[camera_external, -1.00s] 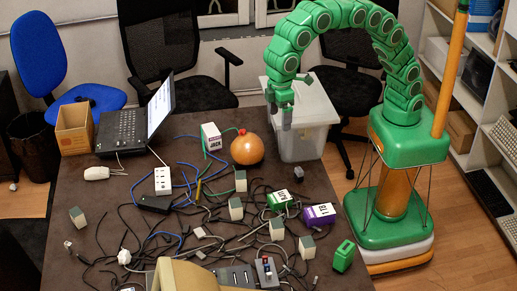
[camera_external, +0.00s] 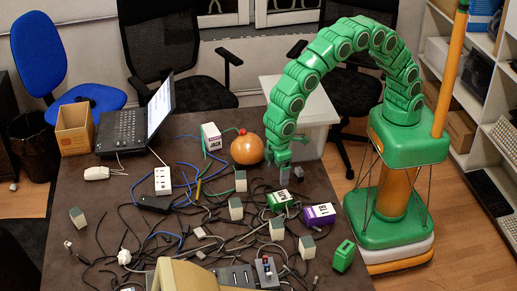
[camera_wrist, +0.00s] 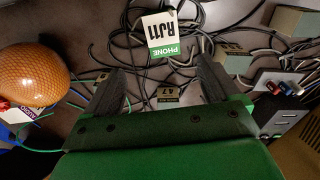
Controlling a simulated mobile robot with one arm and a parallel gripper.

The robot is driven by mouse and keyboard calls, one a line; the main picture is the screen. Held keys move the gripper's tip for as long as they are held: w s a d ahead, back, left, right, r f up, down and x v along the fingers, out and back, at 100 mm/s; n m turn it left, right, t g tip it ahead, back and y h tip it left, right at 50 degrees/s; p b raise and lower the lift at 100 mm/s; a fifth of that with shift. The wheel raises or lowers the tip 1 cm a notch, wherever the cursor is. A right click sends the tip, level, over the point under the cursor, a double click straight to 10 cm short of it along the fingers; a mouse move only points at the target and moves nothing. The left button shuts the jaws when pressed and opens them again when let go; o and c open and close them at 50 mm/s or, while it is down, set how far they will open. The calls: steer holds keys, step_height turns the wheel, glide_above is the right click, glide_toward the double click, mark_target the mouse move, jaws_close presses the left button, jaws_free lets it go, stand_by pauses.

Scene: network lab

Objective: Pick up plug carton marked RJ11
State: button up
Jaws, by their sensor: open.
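The RJ11 carton (camera_wrist: 160,32) shows in the wrist view as a small box with a white face and a green band reading PHONE. It lies on the dark table beyond my fingertips, among black cables. In the external view the matching carton is the green and white one (camera_external: 279,200); its print is too small to read for sure. My gripper (camera_external: 277,167) hangs above the table, behind this carton and right of the orange ball. In the wrist view the jaws (camera_wrist: 160,78) are apart with nothing held, and the carton lies ahead of the gap.
The orange ball (camera_external: 247,149) and JACK carton (camera_external: 210,137) stand left of my gripper. A purple carton (camera_external: 319,214) lies beside the green one. Cream blocks (camera_external: 277,228) stand among tangled cables.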

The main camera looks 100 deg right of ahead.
glide_above(280, 196)
steer(key=w, duration=0.1)
step_height(280, 196, down, 6)
steer(key=shift+r, duration=0.25)
steer(key=shift+s+f, duration=0.15)
steer(key=shift+f, duration=1.1)
steer(key=f, duration=0.3)
steer(key=shift+s+f, duration=0.3)
steer(key=shift+s, duration=0.05)
steer(key=shift+a+f, duration=0.1)
steer(key=shift+f, duration=0.55)
steer(key=c, duration=1.1)
